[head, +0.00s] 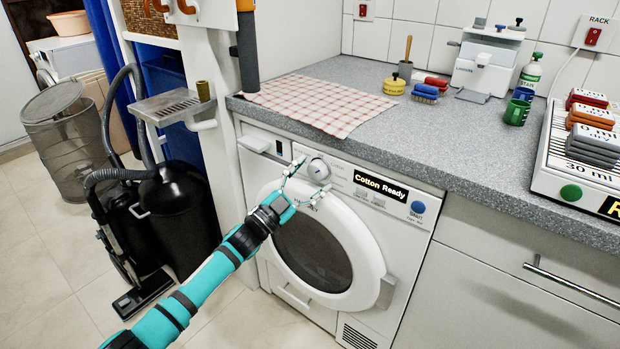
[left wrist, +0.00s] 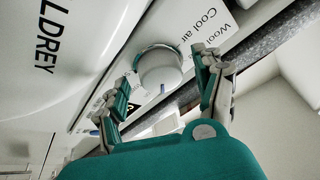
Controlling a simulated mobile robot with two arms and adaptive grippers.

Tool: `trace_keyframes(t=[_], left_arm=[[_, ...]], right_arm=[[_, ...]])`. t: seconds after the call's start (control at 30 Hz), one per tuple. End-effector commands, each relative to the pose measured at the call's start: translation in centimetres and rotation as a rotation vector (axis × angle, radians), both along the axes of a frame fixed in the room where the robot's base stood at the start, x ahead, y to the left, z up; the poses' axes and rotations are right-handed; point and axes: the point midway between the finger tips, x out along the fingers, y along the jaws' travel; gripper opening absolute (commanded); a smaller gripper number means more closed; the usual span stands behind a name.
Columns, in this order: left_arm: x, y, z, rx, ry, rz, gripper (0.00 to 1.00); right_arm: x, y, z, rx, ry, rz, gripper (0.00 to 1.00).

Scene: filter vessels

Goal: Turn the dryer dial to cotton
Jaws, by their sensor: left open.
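The white dryer (head: 345,240) stands under the grey counter, with its round door shut. Its dial (head: 318,169) is a white knob at the top of the front panel. The dark display (head: 381,187) right of the dial reads "Cotton Ready". My left gripper (head: 313,177) is open at the dial, its fingers spread around the knob. In the left wrist view the dial (left wrist: 160,70) lies between the two fingers, with a small blue mark on its edge. Gaps show beside the knob there. "Wool" and "Cool air" labels are readable near it. My right gripper is not in view.
A blue start button (head: 418,207) sits at the panel's right. A black vacuum (head: 180,215) and a mesh bin (head: 68,140) stand left.

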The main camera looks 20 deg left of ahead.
Motion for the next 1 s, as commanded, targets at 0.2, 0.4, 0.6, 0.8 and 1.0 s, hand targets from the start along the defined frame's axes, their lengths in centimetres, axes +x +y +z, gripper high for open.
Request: trace_keyframes(t=[0.2, 0.4, 0.6, 0.8, 1.0], left_arm=[[-0.6, 0.4, -0.4, 0.0, 0.002, 0.001, 0.69], [-3.4, 2.0, -1.8, 0.001, 0.005, 0.001, 0.69], [-6.9, 4.1, -3.2, 0.002, 0.003, 0.0, 0.69], [-9.1, 5.4, -4.1, 0.0, 0.002, -0.001, 0.69], [-9.7, 5.8, -4.3, -0.001, 0.0, 0.001, 0.69]], right_arm=[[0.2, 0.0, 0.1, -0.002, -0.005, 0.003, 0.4], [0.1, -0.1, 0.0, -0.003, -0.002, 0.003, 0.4], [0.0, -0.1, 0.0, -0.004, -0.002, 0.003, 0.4], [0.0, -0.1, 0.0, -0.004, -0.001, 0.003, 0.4], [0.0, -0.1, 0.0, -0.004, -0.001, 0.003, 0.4]])
